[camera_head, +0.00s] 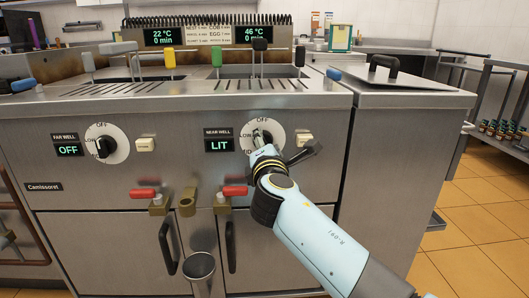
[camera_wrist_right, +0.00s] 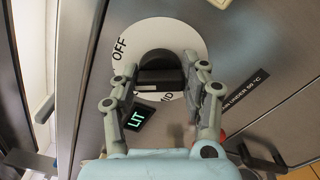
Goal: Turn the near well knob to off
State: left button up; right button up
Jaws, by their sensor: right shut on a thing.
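The near well knob (camera_wrist_right: 160,70) is black on a white round dial (camera_head: 276,136) marked OFF, LOW and MID. In the head view it is mostly hidden behind my right gripper (camera_head: 262,148). In the right wrist view my right gripper (camera_wrist_right: 165,88) has its two fingers on either side of the knob, shut on it. The near well display (camera_head: 219,146) beside the dial reads LIT. The exact mark the knob points to is hard to tell. My left gripper is not in view.
The far well knob (camera_head: 102,146) is at the left, with its display (camera_head: 68,150) reading OFF. A cream switch (camera_head: 304,140) sits right of the near dial. A red-handled valve (camera_head: 234,191) and oven door handles (camera_head: 230,247) are below.

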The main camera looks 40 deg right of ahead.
jog(key=shift+f+m+b, duration=0.25)
jog(key=shift+m+b, duration=0.3)
jog(key=shift+m, duration=0.35)
jog(key=shift+m+b, duration=0.45)
jog(key=shift+m, duration=0.75)
jog(key=shift+m+b, duration=0.6)
jog(key=shift+m, duration=0.1)
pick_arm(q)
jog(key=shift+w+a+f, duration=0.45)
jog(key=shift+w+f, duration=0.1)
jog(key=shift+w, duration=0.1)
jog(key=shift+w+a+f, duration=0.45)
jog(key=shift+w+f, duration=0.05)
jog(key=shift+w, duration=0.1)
pick_arm(e)
jog(key=shift+m, duration=0.4)
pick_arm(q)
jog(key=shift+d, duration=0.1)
